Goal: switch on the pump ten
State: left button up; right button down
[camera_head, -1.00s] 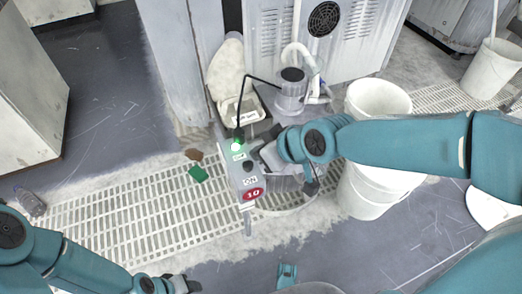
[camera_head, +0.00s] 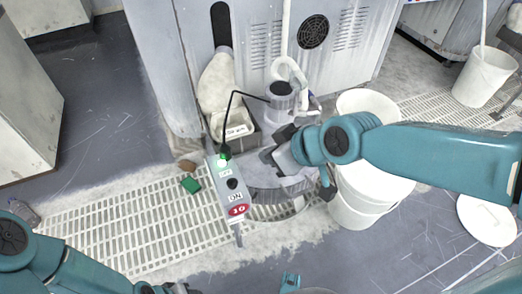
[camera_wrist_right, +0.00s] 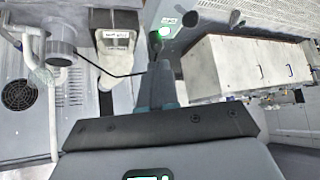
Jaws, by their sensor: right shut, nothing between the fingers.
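The pump ten control box (camera_head: 226,197) is a narrow grey box with a red "10" label at its near end. Its black switch (camera_head: 232,184) sits between the OFF and ON labels. A green lamp (camera_head: 224,160) glows at its far end; the lamp also shows in the right wrist view (camera_wrist_right: 164,31). The grey pump (camera_head: 281,96) stands behind the box. My right gripper (camera_head: 268,156) is shut and empty, to the right of the box and apart from the switch. Its closed fingers (camera_wrist_right: 163,85) show in the wrist view. My left gripper (camera_head: 178,288) is partly cut off at the bottom edge.
White buckets (camera_head: 362,185) stand right of the box, below my right forearm. A white tray (camera_head: 237,124) and a pale jug (camera_head: 216,82) are behind the box. A green piece (camera_head: 190,185) lies on the floor grating (camera_head: 120,230). A large grey cabinet (camera_head: 350,60) blocks the back.

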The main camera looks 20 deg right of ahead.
jog(key=shift+p+v, duration=0.3)
jog(key=shift+v, duration=1.45)
jog(key=shift+s, duration=0.2)
jog(key=shift+f, duration=0.1)
notch_tip(320, 180, down, 18)
jog(key=w+a+m+g, duration=0.1)
jog(key=a+m+g, duration=0.1)
jog(key=m+g, duration=0.1)
jog(key=s+a+f+m+g, duration=0.2)
jog(key=s+f, duration=0.4)
jog(key=f, duration=0.3)
jog(key=s+a+f+m+g, duration=0.15)
jog(key=s+f, duration=0.35)
jog(key=f, duration=0.5)
notch_tip(320, 180, up, 26)
jog(key=p, duration=2.6)
jog(key=shift+s+m, duration=0.4)
jog(key=shift+m, duration=0.05)
